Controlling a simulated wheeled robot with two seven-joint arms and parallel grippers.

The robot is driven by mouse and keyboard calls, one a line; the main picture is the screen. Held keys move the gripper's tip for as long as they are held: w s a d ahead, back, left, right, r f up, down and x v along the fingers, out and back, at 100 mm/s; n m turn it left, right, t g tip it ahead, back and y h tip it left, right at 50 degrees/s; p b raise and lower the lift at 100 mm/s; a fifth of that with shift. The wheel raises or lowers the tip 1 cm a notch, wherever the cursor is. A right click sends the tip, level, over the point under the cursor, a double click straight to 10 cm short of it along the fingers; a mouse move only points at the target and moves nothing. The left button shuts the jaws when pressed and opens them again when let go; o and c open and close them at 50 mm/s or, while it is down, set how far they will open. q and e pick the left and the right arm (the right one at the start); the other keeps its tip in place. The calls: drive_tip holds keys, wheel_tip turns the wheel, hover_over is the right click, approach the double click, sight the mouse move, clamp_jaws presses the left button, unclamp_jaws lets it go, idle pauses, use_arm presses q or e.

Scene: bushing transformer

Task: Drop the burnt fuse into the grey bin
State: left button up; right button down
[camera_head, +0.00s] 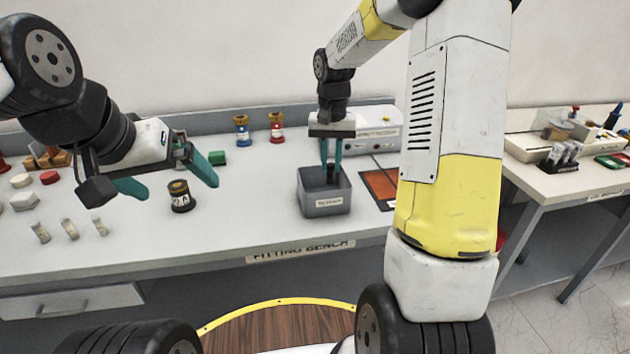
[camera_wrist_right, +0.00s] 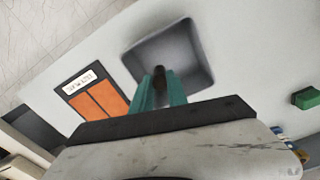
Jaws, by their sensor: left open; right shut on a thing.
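The grey bin (camera_head: 326,205) stands on the fitting bench with a label on its front; its square opening also shows in the right wrist view (camera_wrist_right: 190,42). My right gripper (camera_head: 331,168) is over the bin with its green fingers pointing down. It is shut on a small dark piece, which I take to be the burnt fuse (camera_wrist_right: 159,76); in the head view the fuse is hard to make out between the fingertips. My left gripper (camera_head: 170,185) is open and empty above the left part of the bench.
An orange panel (camera_head: 381,186) lies right of the bin. A blue (camera_head: 242,130) and a red (camera_head: 277,127) fitting and a white device (camera_head: 372,130) stand behind. Several small fittings (camera_head: 70,229) stand at left.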

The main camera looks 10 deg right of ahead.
drive_tip(key=shift+f, duration=0.1)
drive_tip(key=c, duration=1.2)
unclamp_jaws()
drive_tip(key=shift+c, duration=0.2)
drive_tip(key=shift+r, duration=3.9)
drive_tip(key=shift+s+r, duration=0.1)
drive_tip(key=s+a+r+n+t+y, duration=0.1)
drive_tip(key=s+r+t, duration=0.2)
drive_tip(key=s, duration=0.9)
drive_tip(key=s+a+r+n+t+y, duration=0.1)
drive_tip(key=s+r+n+t, duration=0.1)
drive_tip(key=s, duration=1)
drive_tip(key=shift+r+t, duration=0.55)
drive_tip(key=shift+t, duration=0.05)
